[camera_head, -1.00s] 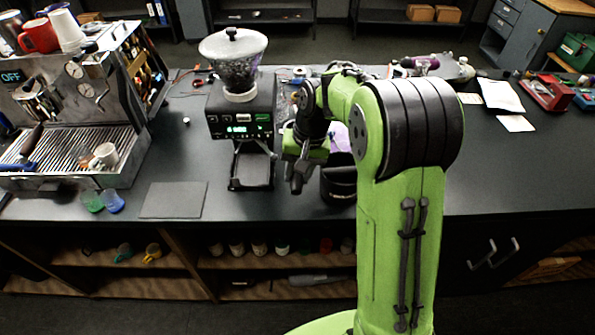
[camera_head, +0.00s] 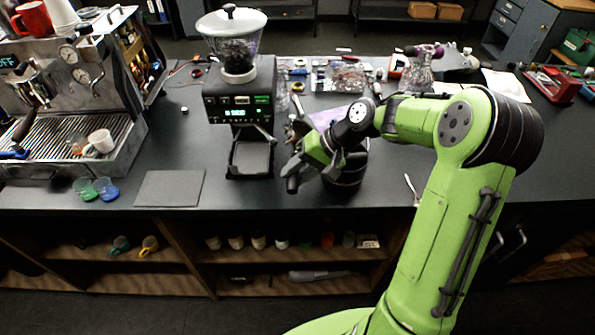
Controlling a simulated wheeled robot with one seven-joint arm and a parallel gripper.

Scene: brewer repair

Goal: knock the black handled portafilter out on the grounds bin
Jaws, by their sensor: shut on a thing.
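My gripper (camera_head: 296,173) is at the front of the counter, just left of the black round grounds bin (camera_head: 345,181). Its dark fingers point down and left, and it is shut on the black handled portafilter, which is hard to tell apart from the fingers and mostly hidden. My green wrist and forearm cover the upper part of the bin, so its bar and inside do not show. I cannot tell whether the portafilter touches the bin.
The grinder (camera_head: 238,95) stands close to my gripper's left. The espresso machine (camera_head: 85,100) is at far left, with dark and blue handles at its tray. A flat grey mat (camera_head: 169,188) lies between them. Glassware (camera_head: 420,72) and tools lie behind my arm.

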